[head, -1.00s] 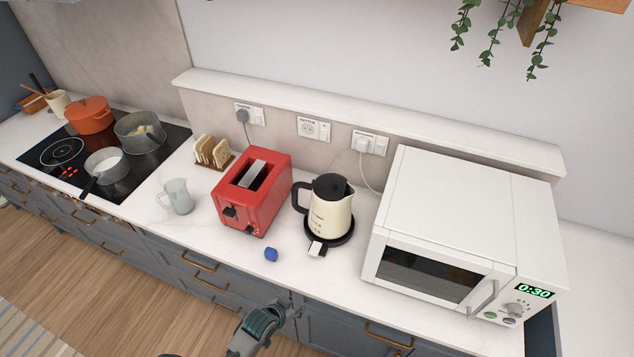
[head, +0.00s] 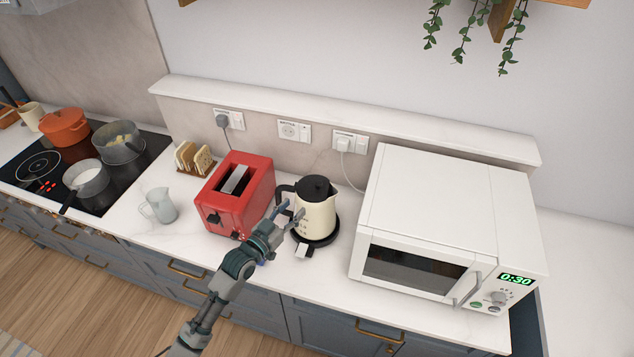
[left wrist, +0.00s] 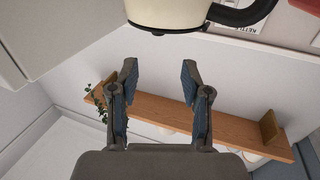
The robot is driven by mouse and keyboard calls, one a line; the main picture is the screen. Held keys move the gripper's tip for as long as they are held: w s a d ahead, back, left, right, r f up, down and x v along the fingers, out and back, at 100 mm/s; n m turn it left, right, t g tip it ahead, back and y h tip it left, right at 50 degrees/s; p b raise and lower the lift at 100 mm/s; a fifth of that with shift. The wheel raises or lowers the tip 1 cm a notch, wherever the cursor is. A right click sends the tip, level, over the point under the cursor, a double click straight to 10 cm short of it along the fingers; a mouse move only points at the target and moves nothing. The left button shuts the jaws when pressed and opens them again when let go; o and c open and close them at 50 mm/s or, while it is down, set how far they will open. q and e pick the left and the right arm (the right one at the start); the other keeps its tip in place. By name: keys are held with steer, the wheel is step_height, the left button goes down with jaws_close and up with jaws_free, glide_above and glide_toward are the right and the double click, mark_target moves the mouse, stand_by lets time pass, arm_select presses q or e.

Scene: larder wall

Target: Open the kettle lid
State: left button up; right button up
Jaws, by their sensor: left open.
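The cream kettle (head: 318,216) stands upright on its black base (head: 320,241) between the toaster and the microwave. Its black lid (head: 315,187) looks shut. The black handle is on the left side, partly behind my gripper. My left gripper (head: 290,215) is open and empty, in front of the kettle's left side near the handle; whether it touches cannot be told. In the left wrist view the two fingers (left wrist: 157,82) are apart with nothing between them, and the kettle's cream body (left wrist: 165,12) shows beyond the fingertips at the top edge. My right gripper is not in view.
A red toaster (head: 237,192) stands close left of the kettle, a white microwave (head: 445,230) close right. A glass jug (head: 159,206) stands left of the toaster. Pots sit on the black hob (head: 60,160) at far left. A ledge (head: 340,119) runs along the wall behind.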

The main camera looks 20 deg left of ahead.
mark_target(318, 182)
arm_select(q)
steer(key=p+x, duration=0.1)
steer(key=x, duration=1)
steer(key=shift+w+d, duration=0.25)
steer(key=shift+d, duration=0.05)
steer(key=shift+w+f, duration=0.1)
steer(key=shift+w, duration=0.7)
steer(key=shift+d, duration=0.1)
steer(key=shift+c, duration=0.3)
steer(key=shift+d, duration=0.15)
jaws_close()
